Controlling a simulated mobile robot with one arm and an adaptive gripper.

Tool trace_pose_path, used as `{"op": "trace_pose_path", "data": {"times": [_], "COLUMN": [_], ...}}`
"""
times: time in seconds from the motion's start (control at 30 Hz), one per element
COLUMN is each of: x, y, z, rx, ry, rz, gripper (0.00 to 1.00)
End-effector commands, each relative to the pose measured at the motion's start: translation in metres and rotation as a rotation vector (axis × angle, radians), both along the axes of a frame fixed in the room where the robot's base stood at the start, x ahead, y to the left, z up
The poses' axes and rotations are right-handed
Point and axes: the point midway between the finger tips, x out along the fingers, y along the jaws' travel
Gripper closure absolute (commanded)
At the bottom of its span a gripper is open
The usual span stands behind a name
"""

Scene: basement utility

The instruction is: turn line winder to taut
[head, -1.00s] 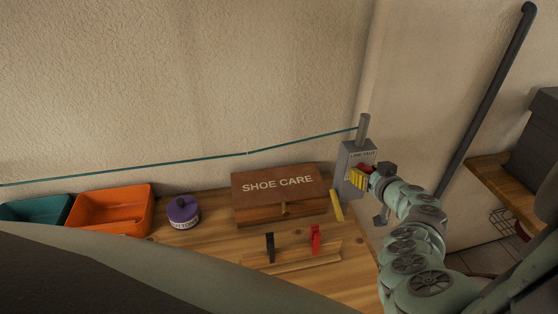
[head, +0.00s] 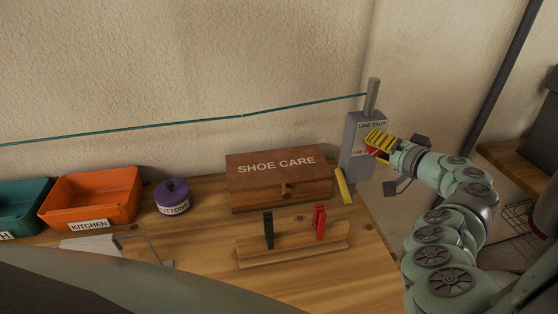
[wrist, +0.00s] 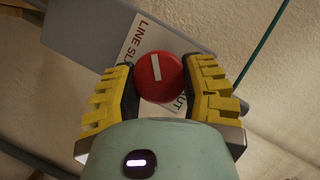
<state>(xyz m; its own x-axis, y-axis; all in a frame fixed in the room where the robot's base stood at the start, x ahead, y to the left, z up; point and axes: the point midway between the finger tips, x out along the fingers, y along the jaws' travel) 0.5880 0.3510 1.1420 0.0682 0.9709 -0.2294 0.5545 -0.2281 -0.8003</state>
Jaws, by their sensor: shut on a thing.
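The line winder (head: 352,162) is a grey box with a post on top, at the right end of the bench against the wall. A teal line (head: 180,122) runs from the post leftward along the wall, almost straight with a slight sag.
A SHOE CARE box (head: 278,180) and a yellow strip (head: 344,186) stand close left of the winder. A wooden rack (head: 290,250) holds a black and a red clip. A purple jar (head: 172,196) and orange KITCHEN bin (head: 92,197) stand further left.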

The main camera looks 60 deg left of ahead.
Motion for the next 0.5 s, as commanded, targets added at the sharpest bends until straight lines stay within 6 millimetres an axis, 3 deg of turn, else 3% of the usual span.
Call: {"op": "trace_pose_path", "data": {"times": [0.03,0.5], "x": [0.0019,0.0022], "y": [-0.0012,-0.0015], "z": [-0.0083,-0.0085], "rx": [0.015,0.186], "ry": [0.041,0.457], "rz": [-0.005,-0.005], "gripper": [0.91,0.91]}}
